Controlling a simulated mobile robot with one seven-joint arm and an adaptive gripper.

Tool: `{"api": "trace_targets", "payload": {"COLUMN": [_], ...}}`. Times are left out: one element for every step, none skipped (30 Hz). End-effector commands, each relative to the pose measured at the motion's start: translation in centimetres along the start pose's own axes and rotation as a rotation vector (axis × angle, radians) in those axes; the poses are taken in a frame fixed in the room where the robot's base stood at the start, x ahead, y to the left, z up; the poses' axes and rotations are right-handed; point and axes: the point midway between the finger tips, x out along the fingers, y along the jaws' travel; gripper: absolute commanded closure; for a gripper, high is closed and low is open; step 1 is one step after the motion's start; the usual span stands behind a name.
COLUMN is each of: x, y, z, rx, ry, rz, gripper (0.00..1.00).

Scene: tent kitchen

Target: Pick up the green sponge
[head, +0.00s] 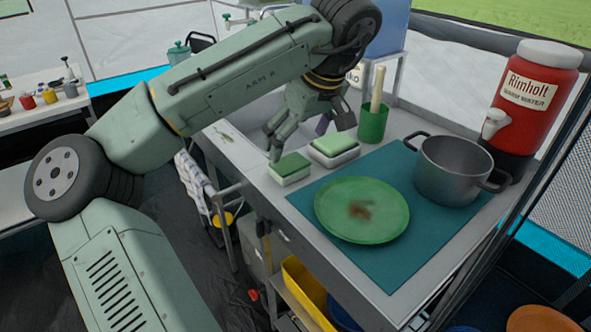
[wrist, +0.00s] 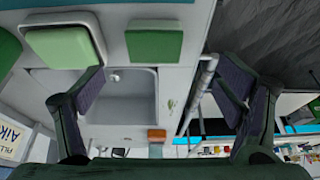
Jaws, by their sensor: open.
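A green sponge (head: 289,166) with a pale lower layer lies on the counter near its front edge. It also shows as a green block in the wrist view (wrist: 155,41). A second green-topped block (head: 336,143) sits in or on a pale tray just to its right, and shows larger in the wrist view (wrist: 64,45). My gripper (head: 310,134) hangs over the counter, open and empty, just behind the two blocks. In the wrist view its fingers (wrist: 158,72) are spread wide, and the green sponge appears above the gap between them.
A green plate (head: 361,205) with a brown stain lies on a teal mat (head: 385,262). A metal pot (head: 453,170), a red water dispenser (head: 532,95) and a green cup (head: 373,123) holding a pale-handled tool stand nearby. A sink (wrist: 128,110) lies beyond the blocks.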

Motion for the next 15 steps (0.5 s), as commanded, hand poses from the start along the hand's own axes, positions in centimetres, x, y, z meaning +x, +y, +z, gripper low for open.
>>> {"api": "trace_targets", "payload": {"x": [1.0,1.5,2.1,2.5,2.9,3.3,3.6,3.8,4.0,4.1,4.3,4.7,5.0,5.5,6.1], "y": [0.0,0.1,0.1,0.1,0.1,0.1,0.1,0.2,0.2,0.2,0.2,0.3,0.3,0.4,0.5], "z": [0.1,0.1,0.1,0.1,0.1,0.1,0.1,0.0,0.0,0.0,0.0,-0.1,-0.1,-0.1,-0.2], "rx": [0.002,0.003,0.002,0.002,0.003,0.004,0.004,0.004,0.004,0.004,0.004,0.004,0.004,0.004,0.004], "ry": [-0.005,-0.005,-0.004,-0.003,-0.003,-0.002,-0.001,-0.001,-0.001,0.000,0.000,0.000,0.000,-0.001,0.000], "rz": [0.002,0.003,0.003,0.003,0.004,0.005,0.005,0.005,0.006,0.005,0.005,0.005,0.004,0.004,0.003], "gripper": [0.14,0.14,0.14,0.14,0.14,0.14,0.14,0.14,0.14,0.14,0.14,0.14,0.14,0.14,0.14]}}
